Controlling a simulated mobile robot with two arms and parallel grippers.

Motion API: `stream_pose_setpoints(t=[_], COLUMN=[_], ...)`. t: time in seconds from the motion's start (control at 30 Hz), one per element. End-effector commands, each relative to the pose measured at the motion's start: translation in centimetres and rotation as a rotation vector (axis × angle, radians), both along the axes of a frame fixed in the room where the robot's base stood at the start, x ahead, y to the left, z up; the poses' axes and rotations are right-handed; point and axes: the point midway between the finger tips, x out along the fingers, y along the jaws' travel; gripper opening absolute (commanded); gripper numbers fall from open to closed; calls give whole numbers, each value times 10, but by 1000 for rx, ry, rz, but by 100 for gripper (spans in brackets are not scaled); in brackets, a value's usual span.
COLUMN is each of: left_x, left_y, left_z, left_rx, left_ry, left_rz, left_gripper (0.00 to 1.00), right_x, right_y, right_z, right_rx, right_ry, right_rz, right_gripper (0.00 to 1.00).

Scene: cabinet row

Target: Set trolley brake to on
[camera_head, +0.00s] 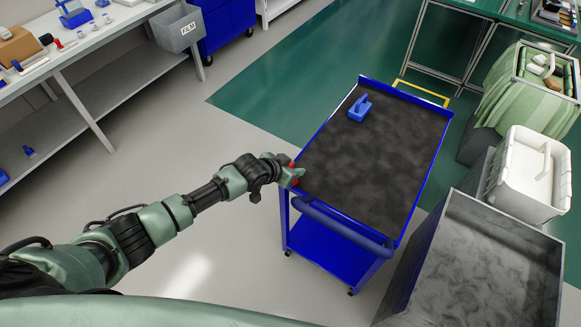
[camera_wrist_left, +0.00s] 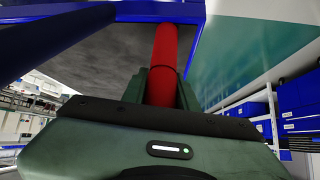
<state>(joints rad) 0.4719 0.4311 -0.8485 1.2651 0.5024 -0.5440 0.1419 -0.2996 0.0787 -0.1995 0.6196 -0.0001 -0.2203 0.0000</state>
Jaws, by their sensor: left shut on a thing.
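The blue trolley (camera_head: 381,155) with a dark mottled top stands in the middle of the head view. A red brake lever (camera_head: 293,166) shows at its near left corner. My left gripper (camera_head: 295,175) is at that corner, shut on the red lever. In the left wrist view the red lever (camera_wrist_left: 165,65) rises from between the fingers of my left gripper (camera_wrist_left: 162,88) towards the blue trolley frame (camera_wrist_left: 160,11). The lever's lower end is hidden by the fingers. My right gripper is not in view.
A blue object (camera_head: 360,109) lies on the trolley top. A grey metal bin (camera_head: 480,262) and a white container (camera_head: 528,175) stand close on the right. A workbench (camera_head: 75,55) is at the left. Floor is clear between bench and trolley.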

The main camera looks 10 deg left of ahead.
Motion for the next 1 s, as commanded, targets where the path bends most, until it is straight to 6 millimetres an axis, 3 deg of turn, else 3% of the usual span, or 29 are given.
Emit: stream_pose_setpoints(t=[0.4,0.93,0.97,1.0], left_x=[13,13,13,13], left_y=[-4,-5,-5,-5], left_z=[-1,-3,-3,-3], left_rx=[59,66,66,66], left_ry=[166,186,186,186], left_rz=[3,2,2,2], left_gripper=[0,0,34,45], right_x=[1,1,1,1], right_y=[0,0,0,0], right_z=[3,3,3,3], right_rx=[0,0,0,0], right_ry=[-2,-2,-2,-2], right_rz=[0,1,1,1], right_gripper=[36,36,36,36])
